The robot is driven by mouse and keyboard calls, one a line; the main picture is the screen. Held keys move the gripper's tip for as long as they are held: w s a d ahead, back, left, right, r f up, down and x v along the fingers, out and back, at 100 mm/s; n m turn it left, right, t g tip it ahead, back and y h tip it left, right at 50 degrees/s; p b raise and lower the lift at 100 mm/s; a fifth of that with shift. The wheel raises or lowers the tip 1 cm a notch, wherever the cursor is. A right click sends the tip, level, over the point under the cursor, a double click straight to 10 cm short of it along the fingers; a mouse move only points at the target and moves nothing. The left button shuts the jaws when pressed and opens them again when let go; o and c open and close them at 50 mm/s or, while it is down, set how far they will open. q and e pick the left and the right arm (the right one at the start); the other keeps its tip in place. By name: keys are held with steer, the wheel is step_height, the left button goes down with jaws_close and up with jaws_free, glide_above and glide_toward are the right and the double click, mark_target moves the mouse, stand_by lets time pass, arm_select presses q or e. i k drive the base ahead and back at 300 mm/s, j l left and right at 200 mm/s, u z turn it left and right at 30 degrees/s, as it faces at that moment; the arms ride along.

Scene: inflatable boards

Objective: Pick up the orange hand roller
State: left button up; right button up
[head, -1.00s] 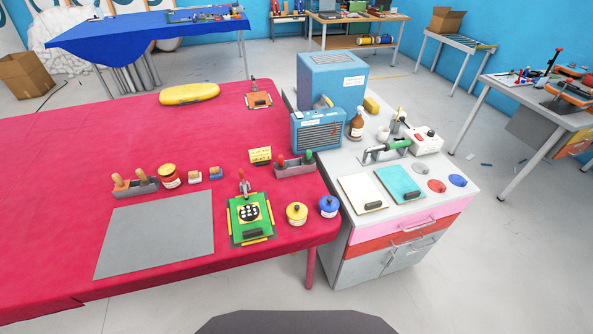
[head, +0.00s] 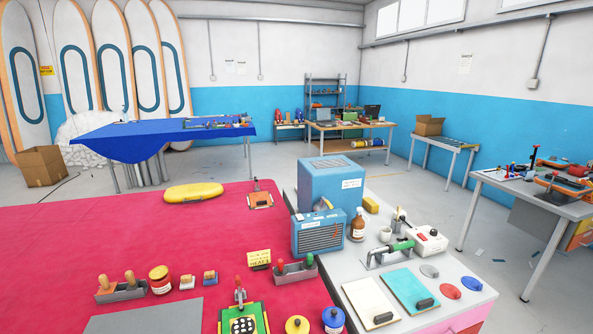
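I cannot make out a clear orange hand roller. A grey holder (head: 122,291) on the red table has two upright orange-tan handles (head: 129,277); what they belong to is hidden inside it. A second grey holder (head: 295,270) nearer the middle has a red handle (head: 280,266) and a green handle (head: 309,261). An orange item (head: 576,184) lies on the far-right table, too small to identify. Neither of my grippers is in view.
The red table (head: 100,230) has bare cloth at the left. Open floor (head: 440,195) lies beyond. Tall boards (head: 110,60) stand at the back left.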

mark_target(106, 287)
steer(key=u, duration=1.5)
